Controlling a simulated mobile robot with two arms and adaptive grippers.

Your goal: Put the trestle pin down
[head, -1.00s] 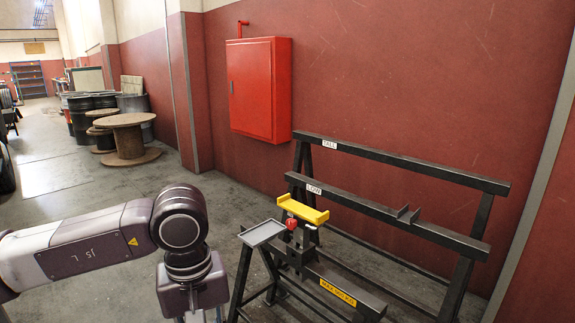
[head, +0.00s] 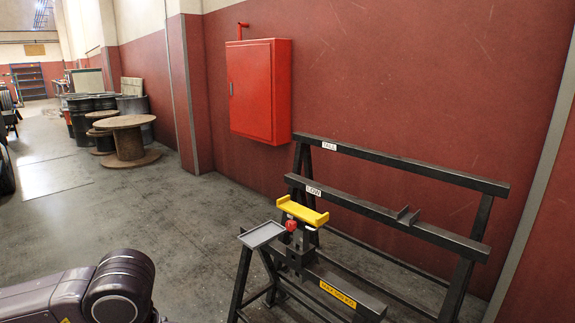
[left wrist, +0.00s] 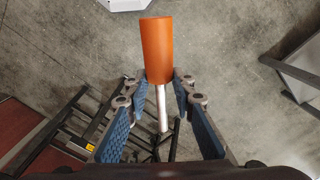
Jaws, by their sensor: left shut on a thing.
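The trestle pin (left wrist: 158,47) has an orange handle and a thin metal shaft. In the left wrist view my left gripper (left wrist: 170,82) is shut on it near the lower end of the handle, and the shaft runs back between the fingers. In the head view the pin and the left gripper are out of frame; only my left arm shows at the lower left. The black trestle (head: 350,290) stands at the right, with a small grey tray (head: 262,235) on its left end. My right gripper is not in view.
The trestle carries a yellow saddle (head: 302,210) and a red knob (head: 291,225). Behind it a black rack (head: 400,165) has TALL and LOW labels by the wall. A red cabinet (head: 260,90) hangs above. Open floor (head: 190,225) lies left of the trestle.

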